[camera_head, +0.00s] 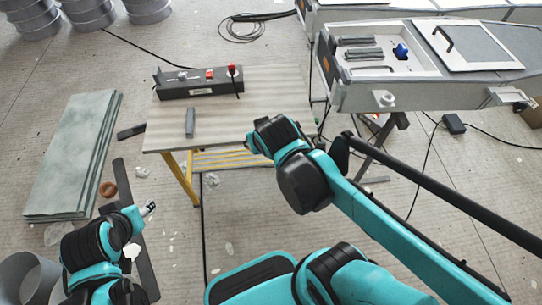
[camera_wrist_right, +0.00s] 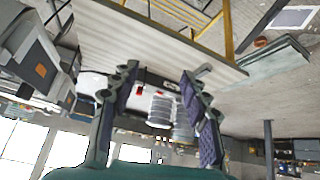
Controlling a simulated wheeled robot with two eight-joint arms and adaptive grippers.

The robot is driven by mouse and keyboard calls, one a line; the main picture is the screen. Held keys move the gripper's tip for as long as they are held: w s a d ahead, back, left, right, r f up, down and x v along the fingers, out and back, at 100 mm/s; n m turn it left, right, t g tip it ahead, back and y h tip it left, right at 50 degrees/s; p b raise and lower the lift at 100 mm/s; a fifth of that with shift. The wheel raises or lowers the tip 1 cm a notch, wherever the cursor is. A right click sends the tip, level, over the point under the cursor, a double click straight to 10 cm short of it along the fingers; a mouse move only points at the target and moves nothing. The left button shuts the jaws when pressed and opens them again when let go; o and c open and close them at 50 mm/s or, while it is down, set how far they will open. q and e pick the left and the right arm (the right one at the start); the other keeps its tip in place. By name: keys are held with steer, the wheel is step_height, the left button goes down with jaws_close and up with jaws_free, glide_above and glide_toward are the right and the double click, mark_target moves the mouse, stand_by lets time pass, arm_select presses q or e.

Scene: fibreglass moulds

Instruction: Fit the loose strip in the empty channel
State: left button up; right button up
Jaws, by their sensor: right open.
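A short grey strip (camera_head: 190,122) lies loose on the pale workbench (camera_head: 245,112), near its front left. The mould (camera_head: 350,95) stands at the upper right. Its open recess holds grey bars (camera_head: 363,54) and a blue piece (camera_head: 401,51); I cannot tell which channel is empty. My right gripper (camera_wrist_right: 158,72) is open and empty in the right wrist view, its fingers apart. In the head view its arm reaches to the bench's front right edge, and its fingers are hidden. My left gripper (camera_head: 148,209) is low at the left, away from the bench; its jaws are unclear.
A black control box (camera_head: 199,84) with red switches sits at the back of the bench. Greenish sheets (camera_head: 75,155) are stacked on the floor at left. A white lid with a handle (camera_head: 470,45) covers part of the mould. Cables and scraps lie on the floor.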

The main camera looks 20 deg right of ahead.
steer(key=s+y, duration=0.1)
steer(key=s, duration=0.5)
steer(key=shift+s+d+f+n, duration=0.15)
steer(key=shift+s+f+n, duration=0.05)
steer(key=shift+f+n, duration=0.1)
stand_by(0.8)
